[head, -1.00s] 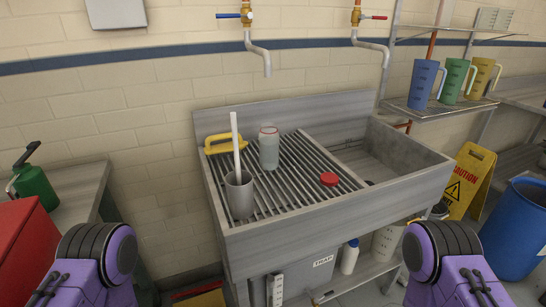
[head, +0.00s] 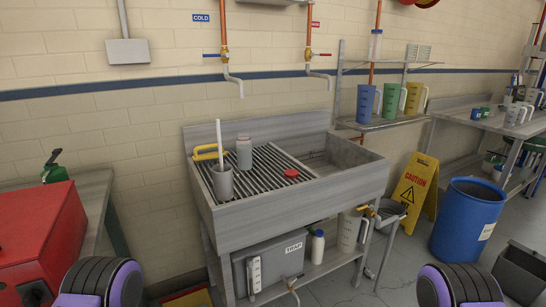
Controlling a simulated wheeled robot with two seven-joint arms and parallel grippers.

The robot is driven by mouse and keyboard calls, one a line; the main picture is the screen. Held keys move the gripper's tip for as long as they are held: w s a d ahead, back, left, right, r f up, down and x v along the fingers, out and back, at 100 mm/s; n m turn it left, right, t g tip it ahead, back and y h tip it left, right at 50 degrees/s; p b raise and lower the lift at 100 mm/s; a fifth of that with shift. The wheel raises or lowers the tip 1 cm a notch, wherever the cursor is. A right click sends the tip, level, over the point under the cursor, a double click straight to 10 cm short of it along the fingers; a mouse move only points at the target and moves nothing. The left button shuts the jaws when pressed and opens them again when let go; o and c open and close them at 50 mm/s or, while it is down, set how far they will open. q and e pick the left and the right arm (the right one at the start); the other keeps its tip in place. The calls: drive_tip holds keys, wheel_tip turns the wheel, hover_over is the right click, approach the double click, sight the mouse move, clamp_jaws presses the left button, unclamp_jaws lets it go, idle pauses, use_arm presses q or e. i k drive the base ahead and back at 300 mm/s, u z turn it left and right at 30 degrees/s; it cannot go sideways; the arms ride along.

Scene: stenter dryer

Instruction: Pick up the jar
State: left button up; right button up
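The jar (head: 244,155) is a clear, greyish cylinder standing upright on the slatted drainboard (head: 268,163) of the grey sink, near its back edge. A round red lid-like disc (head: 291,173) lies on the slats to the right of the jar. A grey cup (head: 222,183) with a white stick in it stands in front and to the left of the jar. A yellow-handled tool (head: 208,152) lies behind the cup. Only purple and black parts of my arms show at the bottom edge, well short of the sink. Neither gripper is in the picture.
The sink basin (head: 345,160) is on the right. Pipes with taps (head: 236,88) hang above the sink. A red box (head: 40,235) stands at the left. A yellow caution sign (head: 416,185) and a blue barrel (head: 467,218) stand on the floor at the right.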

sight(244, 150)
drive_tip(key=z, duration=0.95)
drive_tip(key=i, duration=0.75)
drive_tip(key=u, duration=1.05)
